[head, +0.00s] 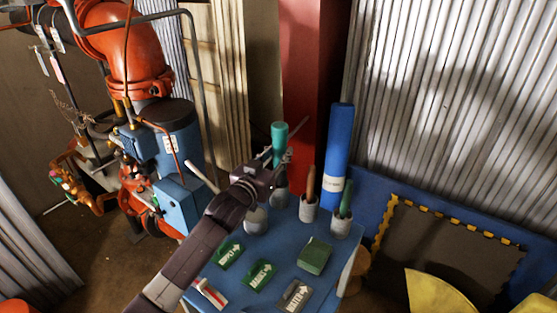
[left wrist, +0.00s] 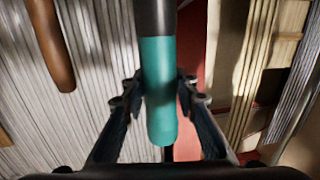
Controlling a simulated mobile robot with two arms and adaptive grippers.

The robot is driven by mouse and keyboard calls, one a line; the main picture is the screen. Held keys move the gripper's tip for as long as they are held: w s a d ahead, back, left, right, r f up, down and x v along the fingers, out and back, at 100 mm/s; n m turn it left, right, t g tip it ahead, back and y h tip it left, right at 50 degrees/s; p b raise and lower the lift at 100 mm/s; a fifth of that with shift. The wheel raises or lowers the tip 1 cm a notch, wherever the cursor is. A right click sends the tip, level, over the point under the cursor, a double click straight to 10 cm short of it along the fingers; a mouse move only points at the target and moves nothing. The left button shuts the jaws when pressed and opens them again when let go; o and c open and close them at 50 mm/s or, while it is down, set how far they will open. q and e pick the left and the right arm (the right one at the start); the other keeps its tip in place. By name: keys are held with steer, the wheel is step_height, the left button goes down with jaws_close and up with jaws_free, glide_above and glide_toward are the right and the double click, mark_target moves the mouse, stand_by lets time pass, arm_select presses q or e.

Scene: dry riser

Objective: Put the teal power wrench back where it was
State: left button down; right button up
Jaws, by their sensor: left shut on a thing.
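The teal power wrench (head: 279,134) stands roughly upright over the far side of the blue table. My left gripper (head: 279,158) is shut on it, with the teal end showing above the fingers. In the left wrist view the teal handle (left wrist: 161,85) lies between the two fingers, with a dark section beyond it. A grey holder (head: 280,193) shows just under the gripper; my gripper hides its upper part. I cannot tell whether the wrench's lower end is inside it.
The blue table (head: 228,275) also carries a brown-handled tool (head: 311,180) and a green-handled tool (head: 346,199) in grey holders, close right of the gripper. A tall blue cylinder (head: 338,145) stands behind them. Green labelled blocks (head: 260,275) lie in front. Red-and-blue piping (head: 165,140) stands left.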

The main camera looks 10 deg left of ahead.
arm_select(q)
steer(key=shift+f, duration=1.1)
steer(key=c, duration=1.5)
jaws_free()
steer(key=shift+f, duration=0.15)
steer(key=shift+s+a, duration=0.1)
steer(key=shift+s, duration=0.15)
steer(key=b+v, duration=0.1)
steer(key=v, duration=1)
steer(key=shift+s, duration=0.3)
